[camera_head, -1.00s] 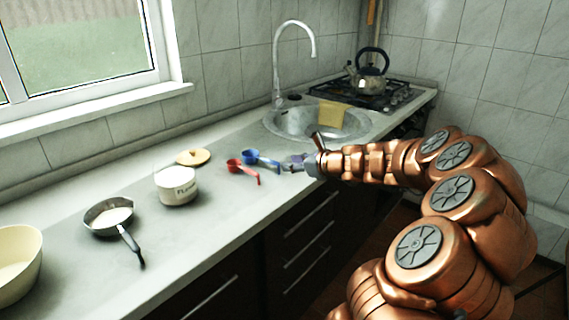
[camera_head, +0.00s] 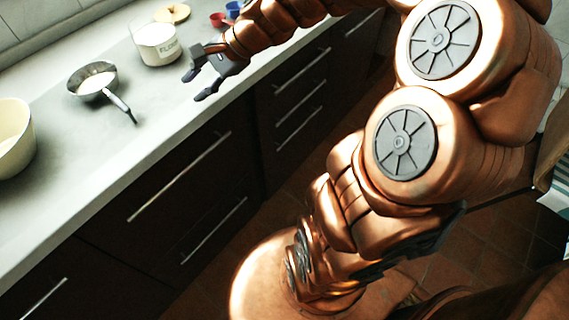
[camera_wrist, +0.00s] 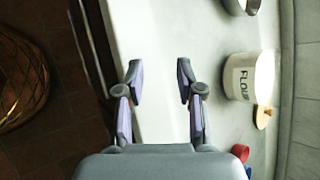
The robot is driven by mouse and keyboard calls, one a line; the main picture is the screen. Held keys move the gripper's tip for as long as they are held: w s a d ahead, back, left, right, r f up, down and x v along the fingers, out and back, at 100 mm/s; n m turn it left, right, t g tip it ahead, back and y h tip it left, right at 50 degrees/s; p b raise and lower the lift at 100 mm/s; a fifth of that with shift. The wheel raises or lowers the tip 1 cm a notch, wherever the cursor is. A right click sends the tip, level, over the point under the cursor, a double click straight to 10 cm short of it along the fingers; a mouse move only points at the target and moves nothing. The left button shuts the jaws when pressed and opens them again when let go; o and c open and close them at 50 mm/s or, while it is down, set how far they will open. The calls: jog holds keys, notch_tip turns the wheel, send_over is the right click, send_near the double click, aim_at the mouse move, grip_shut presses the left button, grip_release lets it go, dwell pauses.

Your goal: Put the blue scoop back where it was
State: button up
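The blue scoop (camera_head: 233,9) lies on the counter at the top edge of the head view, just beside the red scoop (camera_head: 217,19). My arm hides part of it. In the wrist view only a small bit of the blue scoop (camera_wrist: 248,171) shows at the bottom right, next to the red scoop (camera_wrist: 240,152). My gripper (camera_head: 196,84) is left of both scoops and apart from them, over the counter's front edge. In the wrist view the fingers of my gripper (camera_wrist: 159,76) are spread, with nothing between them.
A white flour pot (camera_head: 160,46) stands on the counter near my gripper, with a round wooden lid (camera_head: 172,13) behind it. A small pan (camera_head: 92,80) with white contents and a cream bowl (camera_head: 14,140) stand farther left. Dark drawers lie below the counter.

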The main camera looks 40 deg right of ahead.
jog(key=s+a+f+n+g+h, duration=0.1)
jog(key=s+a+f+n+g, duration=0.15)
jog(key=s, duration=0.25)
jog(key=s+a+f+n+g, duration=0.1)
jog(key=s+a+n, duration=0.2)
jog(key=s+n, duration=0.15)
jog(key=s+d+f+n+g+h, duration=0.1)
jog(key=s+d+n+g+h, duration=0.1)
jog(key=s, duration=0.7)
jog(key=s+d+f+n+g+h, duration=0.2)
jog(key=s+n, duration=0.4)
jog(key=s, duration=0.4)
jog(key=d+h, duration=0.1)
jog(key=h, duration=0.1)
jog(key=shift+s+d+f+g+h, duration=0.2)
jog(key=shift+d+g+h, duration=0.1)
jog(key=shift+g, duration=0.05)
jog(key=s+p+v, duration=0.3)
jog(key=p+v, duration=1)
jog(key=v, duration=0.1)
jog(key=shift+w+r+t, duration=0.4)
